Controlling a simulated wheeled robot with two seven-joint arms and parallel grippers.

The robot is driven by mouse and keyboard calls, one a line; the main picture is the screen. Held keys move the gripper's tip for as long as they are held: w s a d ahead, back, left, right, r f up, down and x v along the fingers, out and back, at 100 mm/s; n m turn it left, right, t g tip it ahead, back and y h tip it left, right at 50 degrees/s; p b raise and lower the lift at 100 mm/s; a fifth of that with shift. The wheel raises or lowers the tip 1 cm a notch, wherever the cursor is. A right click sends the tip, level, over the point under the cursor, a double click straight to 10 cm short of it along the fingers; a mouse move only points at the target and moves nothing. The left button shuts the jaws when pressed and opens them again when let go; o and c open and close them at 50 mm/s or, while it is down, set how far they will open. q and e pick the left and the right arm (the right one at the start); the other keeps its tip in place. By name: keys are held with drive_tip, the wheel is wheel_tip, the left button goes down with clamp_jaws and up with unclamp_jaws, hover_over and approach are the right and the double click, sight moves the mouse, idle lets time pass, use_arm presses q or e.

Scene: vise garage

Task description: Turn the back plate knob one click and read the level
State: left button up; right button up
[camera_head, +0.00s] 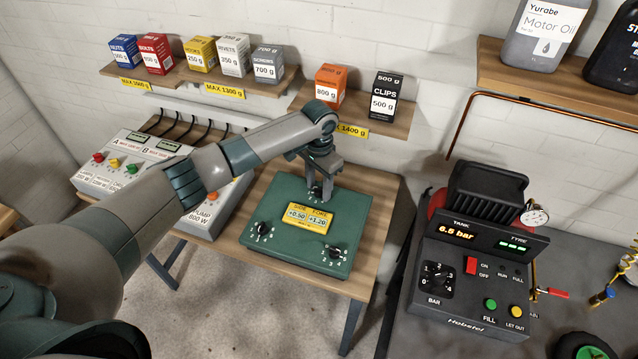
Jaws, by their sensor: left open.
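A green plate (290,253) lies on the wooden table in the head view. It carries a yellow level display (309,218) reading about +0.50 for SIDE and +1.20 for FORK. A black knob (264,228) sits at its front left and another black knob (335,251) at its front right, each with numbers around it. My left gripper (316,192) points down at the plate's back edge, above or around the back knob, which it mostly hides. Its jaws are open. I cannot tell whether they touch the knob. My right gripper is out of view.
A control box (206,217) with switches stands left of the plate on the table (262,182). A black compressor panel (470,300) reading 6.5 bar stands at the right. Shelves (404,118) with labelled boxes hang on the wall behind my arm.

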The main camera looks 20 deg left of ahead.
use_arm(q)
drive_tip(key=shift+c, duration=0.5)
clamp_jaws()
drive_tip(key=shift+n, duration=0.4)
drive_tip(key=n, duration=0.2)
drive_tip(key=shift+n, duration=0.4)
drive_tip(key=shift+r+n, duration=0.1)
drive_tip(key=shift+n, duration=2)
drive_tip(key=shift+w, duration=0.1)
drive_tip(key=shift+o, duration=0.5)
unclamp_jaws()
